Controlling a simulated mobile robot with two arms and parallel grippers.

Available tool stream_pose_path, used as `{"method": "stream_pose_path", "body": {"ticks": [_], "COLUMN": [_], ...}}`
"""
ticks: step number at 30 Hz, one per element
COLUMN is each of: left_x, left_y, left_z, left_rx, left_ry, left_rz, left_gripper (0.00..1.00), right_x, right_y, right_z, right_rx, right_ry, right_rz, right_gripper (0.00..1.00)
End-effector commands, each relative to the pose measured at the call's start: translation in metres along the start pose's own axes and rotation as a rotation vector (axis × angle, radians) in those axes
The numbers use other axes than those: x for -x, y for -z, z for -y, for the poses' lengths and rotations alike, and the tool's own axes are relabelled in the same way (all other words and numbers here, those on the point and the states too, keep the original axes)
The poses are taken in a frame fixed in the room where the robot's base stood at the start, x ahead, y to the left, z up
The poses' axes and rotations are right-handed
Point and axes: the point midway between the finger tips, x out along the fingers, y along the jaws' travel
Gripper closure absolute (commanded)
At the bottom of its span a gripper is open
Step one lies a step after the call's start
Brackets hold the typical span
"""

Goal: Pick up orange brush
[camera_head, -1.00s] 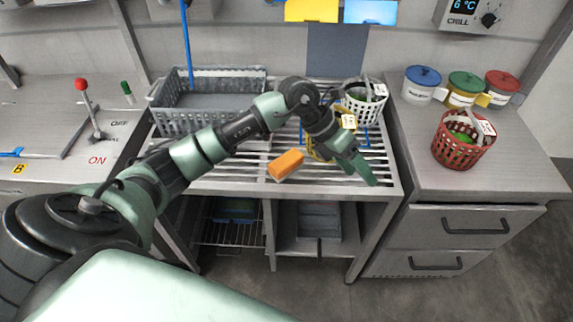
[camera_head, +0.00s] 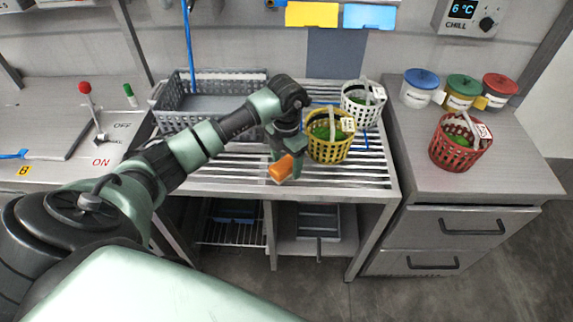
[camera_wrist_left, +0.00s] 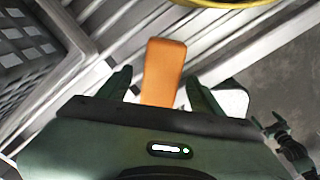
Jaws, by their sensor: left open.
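The orange brush (camera_head: 281,169) is at the front part of the slatted rack, below my left gripper (camera_head: 285,163). In the left wrist view, the brush's orange body (camera_wrist_left: 163,72) stands between the two dark green fingers of my left gripper (camera_wrist_left: 158,92). The fingers are open, with a gap on each side of the brush. Its lower end is hidden behind the gripper's body, and a whitish piece (camera_wrist_left: 232,101) shows beside the right finger. A small dark green part at the lower right of the wrist view looks like my right arm; its jaws are unclear.
The yellow basket (camera_head: 329,148) with greens stands just right of my left gripper, a white basket (camera_head: 363,112) behind it. A grey crate (camera_head: 190,122) is at the back left. The red basket (camera_head: 457,155) stands on the right counter. Rack slats are bare right of the brush.

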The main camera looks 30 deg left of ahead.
Motion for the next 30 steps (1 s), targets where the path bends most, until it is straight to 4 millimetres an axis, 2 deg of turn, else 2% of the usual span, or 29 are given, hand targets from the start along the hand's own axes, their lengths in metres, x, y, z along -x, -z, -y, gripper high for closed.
{"method": "stream_pose_path", "body": {"ticks": [7, 14, 23, 30], "left_x": [-0.003, -0.002, 0.0, 0.022], "left_y": [0.0, 0.0, -0.001, -0.001], "left_z": [0.0, 0.0, 0.0, -0.001], "left_rx": [0.0, 0.0, 0.0, 0.0], "left_ry": [0.0, 0.0, 0.0, -0.001], "left_rz": [0.001, 0.001, 0.002, 0.005], "left_gripper": [0.35, 0.99, 1.0, 1.0], "right_x": [0.0, 0.0, 0.0, -0.004], "right_y": [0.0, 0.0, 0.0, -0.001], "right_z": [-0.003, -0.004, -0.004, -0.004], "right_rx": [0.001, 0.001, 0.0, 0.0], "right_ry": [-0.003, -0.005, -0.005, -0.005], "right_rz": [0.0, 0.0, 0.0, 0.0], "right_gripper": [0.0, 0.0, 0.0, 0.0]}}
